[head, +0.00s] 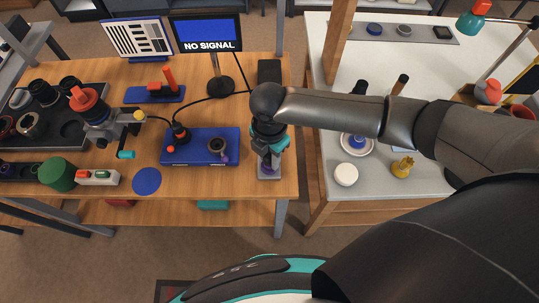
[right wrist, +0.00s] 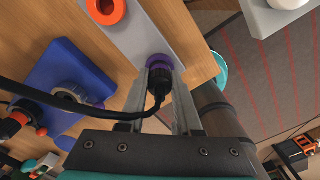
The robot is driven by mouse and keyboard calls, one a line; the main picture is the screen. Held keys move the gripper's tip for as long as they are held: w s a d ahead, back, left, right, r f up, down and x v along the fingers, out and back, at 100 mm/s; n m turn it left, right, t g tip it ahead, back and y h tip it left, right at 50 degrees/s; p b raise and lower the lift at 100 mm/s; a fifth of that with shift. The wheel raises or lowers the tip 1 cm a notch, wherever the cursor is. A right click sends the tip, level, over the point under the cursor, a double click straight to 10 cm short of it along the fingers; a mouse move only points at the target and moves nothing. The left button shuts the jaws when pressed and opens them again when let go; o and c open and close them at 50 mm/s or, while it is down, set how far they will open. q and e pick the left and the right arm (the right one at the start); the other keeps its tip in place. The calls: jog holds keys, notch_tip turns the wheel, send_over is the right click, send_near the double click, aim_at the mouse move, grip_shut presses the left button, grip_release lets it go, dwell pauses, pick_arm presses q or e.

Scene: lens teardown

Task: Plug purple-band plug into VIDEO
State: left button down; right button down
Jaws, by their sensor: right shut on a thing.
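My right gripper (head: 268,152) is over a grey strip (head: 270,173) at the table's right edge. In the right wrist view, the gripper (right wrist: 162,98) is shut on a black plug (right wrist: 155,90) with a black cable leading left. A purple band or ring (right wrist: 159,62) shows at the plug's far end, against the grey strip (right wrist: 145,32). I cannot tell whether the plug is seated in the strip or just touches it. No VIDEO label is readable. The monitor (head: 208,33) reads NO SIGNAL. My left gripper is not in view.
A blue box (head: 190,157) with a black ring (head: 217,145) and an orange-marked black part (head: 180,132) stands left of the gripper. An orange ring (right wrist: 105,8) sits on the strip. A white table (head: 320,80) stands at the right, across a gap.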

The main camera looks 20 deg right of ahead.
aim_at(269, 157)
jog(key=shift+r+p, duration=0.9)
jog(key=shift+p, duration=0.3)
dwell(1.0)
jog(key=shift+r+p, duration=2.2)
jog(key=shift+p, duration=0.35)
